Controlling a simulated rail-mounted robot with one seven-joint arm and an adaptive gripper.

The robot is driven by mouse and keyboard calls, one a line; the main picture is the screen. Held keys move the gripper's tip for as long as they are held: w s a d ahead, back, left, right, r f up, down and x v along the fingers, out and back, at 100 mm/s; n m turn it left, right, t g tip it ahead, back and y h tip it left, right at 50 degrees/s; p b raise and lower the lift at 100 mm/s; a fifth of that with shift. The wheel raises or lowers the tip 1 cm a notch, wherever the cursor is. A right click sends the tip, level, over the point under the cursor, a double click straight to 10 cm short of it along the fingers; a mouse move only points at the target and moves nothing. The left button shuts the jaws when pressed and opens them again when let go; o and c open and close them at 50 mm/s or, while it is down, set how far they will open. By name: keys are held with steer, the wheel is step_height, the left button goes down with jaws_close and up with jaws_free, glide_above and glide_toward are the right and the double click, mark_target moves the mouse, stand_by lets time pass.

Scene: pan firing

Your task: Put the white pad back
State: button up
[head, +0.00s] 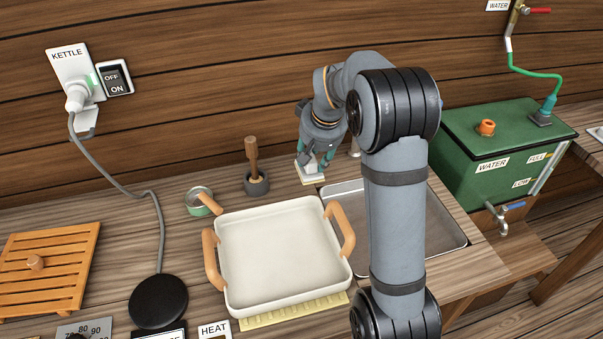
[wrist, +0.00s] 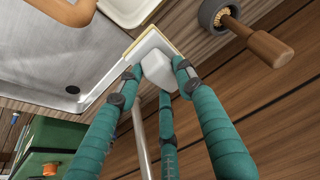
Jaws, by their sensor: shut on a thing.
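The white pad (head: 306,176) is a flat square with a yellowish edge and a white block-shaped grip (wrist: 157,68) on top. In the head view it is at the back left corner of the sink, right of the brush in its dark cup. My gripper (head: 322,158) is above it, with its green fingers pointing down. In the wrist view the fingers close around the block, and the pad (wrist: 147,45) shows beyond them. I cannot tell whether the pad touches the counter. Part of the gripper's far side is hidden.
A dark cup (head: 257,187) with a wooden-handled brush (head: 252,155) stands close left of the pad. The sink (head: 440,215) lies to the right, partly behind my arm. A cream pan (head: 275,250) is in front, on a yellow mat (head: 290,312). A small green pot (head: 200,198) is further left.

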steer(key=shift+w+a+f+p, duration=0.5)
steer(key=shift+w+f+p, duration=0.55)
steer(key=shift+w+f, duration=0.8)
steer(key=shift+w+a+f+p, duration=0.45)
steer(key=shift+w+f+p, duration=0.6)
steer(key=shift+w+f, duration=0.75)
steer(key=shift+w+a+f+p, duration=0.5)
steer(key=shift+w+f+p, duration=0.55)
steer(key=shift+w+f, duration=0.75)
steer(key=shift+w+r, duration=0.2)
steer(key=shift+f, duration=0.1)
steer(key=shift+f+b, duration=0.35)
steer(key=shift+b, duration=0.15)
steer(key=o, duration=1.1)
steer(key=shift+r, duration=0.1)
steer(key=shift+r+p, duration=0.25)
steer(key=shift+p, duration=0.6)
